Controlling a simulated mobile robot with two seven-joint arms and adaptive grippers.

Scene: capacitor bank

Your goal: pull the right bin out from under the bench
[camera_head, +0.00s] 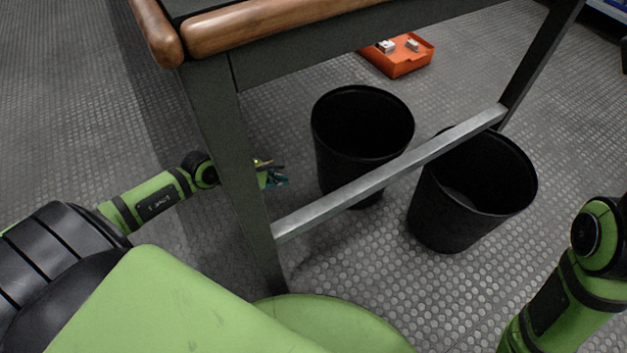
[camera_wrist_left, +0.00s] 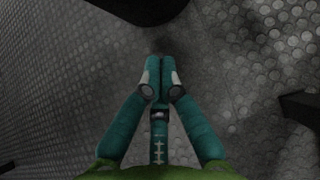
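The right bin (camera_head: 455,215) is black, round and open-topped. It stands upright on the floor at the bench's lower rail (camera_head: 390,175), which crosses in front of part of its rim. A similar left bin (camera_head: 345,170) stands behind the rail, under the bench (camera_head: 300,60). My left gripper (camera_head: 274,178) is low, just right of the near bench leg, which hides part of my wrist. It is left of the left bin and apart from the right bin. In the left wrist view its teal fingers (camera_wrist_left: 160,68) are together with nothing between them. My right gripper is out of view.
An orange tray (camera_head: 398,60) with small items lies on the floor behind the bins. The near bench leg (camera_head: 230,165) stands between my left arm and the bins. Studded floor in front of the right bin is clear. A dark curved object (camera_wrist_left: 145,8) is at the wrist view's top.

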